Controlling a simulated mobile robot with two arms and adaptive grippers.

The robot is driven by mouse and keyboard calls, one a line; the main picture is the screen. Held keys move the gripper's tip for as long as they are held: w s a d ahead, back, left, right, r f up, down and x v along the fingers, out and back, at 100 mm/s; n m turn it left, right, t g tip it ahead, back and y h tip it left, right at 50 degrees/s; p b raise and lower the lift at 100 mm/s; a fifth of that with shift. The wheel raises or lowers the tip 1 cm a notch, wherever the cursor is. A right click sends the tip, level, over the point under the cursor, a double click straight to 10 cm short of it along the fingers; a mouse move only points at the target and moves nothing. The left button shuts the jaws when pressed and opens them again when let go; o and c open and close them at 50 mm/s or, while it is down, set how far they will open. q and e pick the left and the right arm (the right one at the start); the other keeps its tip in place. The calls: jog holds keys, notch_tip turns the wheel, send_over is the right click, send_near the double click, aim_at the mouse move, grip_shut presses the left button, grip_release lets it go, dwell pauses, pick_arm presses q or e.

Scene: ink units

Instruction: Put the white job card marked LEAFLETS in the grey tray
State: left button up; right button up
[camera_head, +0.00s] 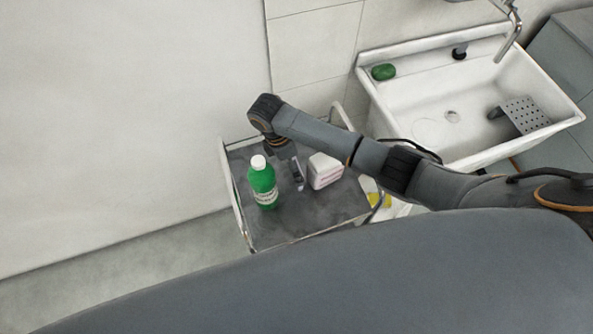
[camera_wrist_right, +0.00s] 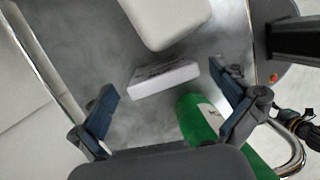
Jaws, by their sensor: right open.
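A small white block-like piece (camera_wrist_right: 165,80) with dark print along one edge lies on the grey cart top in the right wrist view. It may be the job card, but I cannot read the print. My right gripper (camera_wrist_right: 163,84) is open, its fingers apart on either side of this piece in the picture. In the head view my right gripper (camera_head: 298,184) points down over the cart, between bottle and white container, and largely hides the piece. The grey cart top (camera_head: 290,222) has raised rails; I cannot make out a separate grey tray. My left gripper is out of view.
A green bottle (camera_head: 263,184) with a white cap stands close left of the gripper; it also shows in the wrist view (camera_wrist_right: 198,122). A white container (camera_head: 326,170) with reddish print stands to the right. A sink (camera_head: 400,107) holds a green object (camera_head: 383,72). The front cart top is clear.

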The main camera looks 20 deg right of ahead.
jog(key=x, duration=0.5)
jog(key=shift+w+f, duration=0.15)
jog(key=shift+f, duration=0.25)
jog(key=c, duration=1)
jog(key=shift+s, duration=0.2)
jog(key=shift+c, duration=0.9)
